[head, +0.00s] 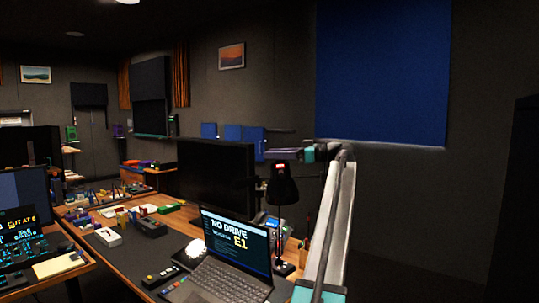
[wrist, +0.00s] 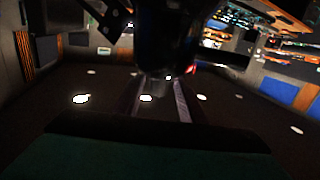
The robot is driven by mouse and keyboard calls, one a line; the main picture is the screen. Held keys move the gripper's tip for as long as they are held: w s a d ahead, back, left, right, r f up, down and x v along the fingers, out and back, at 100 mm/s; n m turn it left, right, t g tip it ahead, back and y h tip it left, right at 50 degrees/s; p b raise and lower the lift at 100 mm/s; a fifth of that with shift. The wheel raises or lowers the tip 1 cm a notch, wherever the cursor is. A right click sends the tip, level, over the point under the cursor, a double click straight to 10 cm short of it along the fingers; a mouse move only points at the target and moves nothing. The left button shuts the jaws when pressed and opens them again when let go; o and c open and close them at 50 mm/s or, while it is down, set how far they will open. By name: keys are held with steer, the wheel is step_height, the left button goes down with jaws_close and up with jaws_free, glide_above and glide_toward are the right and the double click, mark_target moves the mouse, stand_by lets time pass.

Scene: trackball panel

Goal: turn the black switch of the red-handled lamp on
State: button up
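A desk lamp with a black shade (head: 282,186) stands on the wooden desk beside the laptop, just right of the large monitor. Its thin stem runs down to a dark base (head: 283,268) with a small reddish spot. My arm rises at the right and bends left at the top, above the lamp shade. My gripper (head: 272,154) appears to be at that end, near the top of the shade; its fingers are not clear. The wrist view is dark and upside down, with a large black shape at its top middle.
An open laptop (head: 229,260) and a large dark monitor (head: 216,178) stand left of the lamp. A power strip (head: 163,275) and a dark box (head: 151,227) lie on the desk. A blue wall panel (head: 383,70) hangs behind my arm. Floor at the right looks clear.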

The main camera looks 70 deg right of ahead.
steer(key=s+p, duration=0.3)
steer(key=s, duration=0.8)
steer(key=shift+d+r, duration=0.3)
steer(key=shift+d, duration=0.15)
steer(key=shift+s, duration=0.1)
